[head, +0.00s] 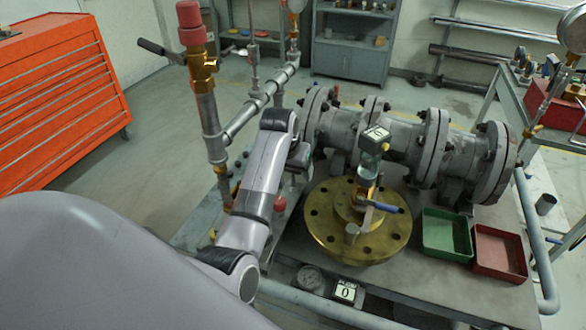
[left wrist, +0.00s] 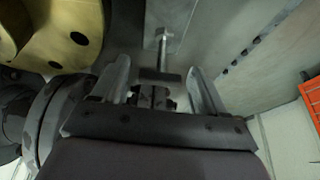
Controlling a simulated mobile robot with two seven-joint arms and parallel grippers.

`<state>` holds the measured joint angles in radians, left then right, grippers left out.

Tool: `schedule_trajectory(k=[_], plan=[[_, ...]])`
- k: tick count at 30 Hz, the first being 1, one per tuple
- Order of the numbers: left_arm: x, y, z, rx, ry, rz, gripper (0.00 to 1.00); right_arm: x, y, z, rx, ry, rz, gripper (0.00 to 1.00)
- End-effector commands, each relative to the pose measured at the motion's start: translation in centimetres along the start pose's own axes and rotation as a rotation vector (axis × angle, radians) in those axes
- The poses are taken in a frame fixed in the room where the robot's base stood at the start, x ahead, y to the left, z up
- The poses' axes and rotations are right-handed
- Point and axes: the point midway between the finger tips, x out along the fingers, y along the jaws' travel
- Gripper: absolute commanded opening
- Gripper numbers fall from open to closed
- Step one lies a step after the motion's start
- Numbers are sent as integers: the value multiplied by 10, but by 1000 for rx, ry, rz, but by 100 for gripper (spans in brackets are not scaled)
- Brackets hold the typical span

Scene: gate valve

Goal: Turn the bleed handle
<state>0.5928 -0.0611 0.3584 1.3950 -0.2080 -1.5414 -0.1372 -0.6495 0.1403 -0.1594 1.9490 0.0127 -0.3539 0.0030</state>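In the left wrist view a T-shaped handle, a metal stem with a dark crossbar (left wrist: 158,75), lies between the fingers of my left gripper (left wrist: 158,78). The fingers stand apart, with a gap on each side of the crossbar. I cannot tell whether this is the bleed handle. In the head view my left gripper (head: 299,157) is partly hidden beside the grey pipe body, left of the brass flange (head: 330,238). A blue-tipped lever (head: 385,207) sits on a small valve above that flange. My right gripper is not in view.
A grey flanged pipe body (head: 400,140) spans the bench behind the brass flange. A tall pipe with a brass valve and black lever (head: 153,47) rises at left. Green (head: 445,250) and red (head: 500,254) trays sit right. An orange cabinet (head: 55,90) stands far left.

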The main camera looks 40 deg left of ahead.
Motion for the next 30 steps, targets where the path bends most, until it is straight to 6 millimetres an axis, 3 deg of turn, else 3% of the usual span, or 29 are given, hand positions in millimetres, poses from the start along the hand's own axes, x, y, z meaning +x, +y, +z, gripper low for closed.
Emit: schedule_trajectory(k=[10, 22, 30], plan=[[-5, 0, 0, -2, 2, -1, 72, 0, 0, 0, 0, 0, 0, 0], [-58, 0, -1, -1, 3, -1, 72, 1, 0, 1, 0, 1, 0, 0], [-72, 0, 0, -1, 0, -1, 72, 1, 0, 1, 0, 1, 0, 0]])
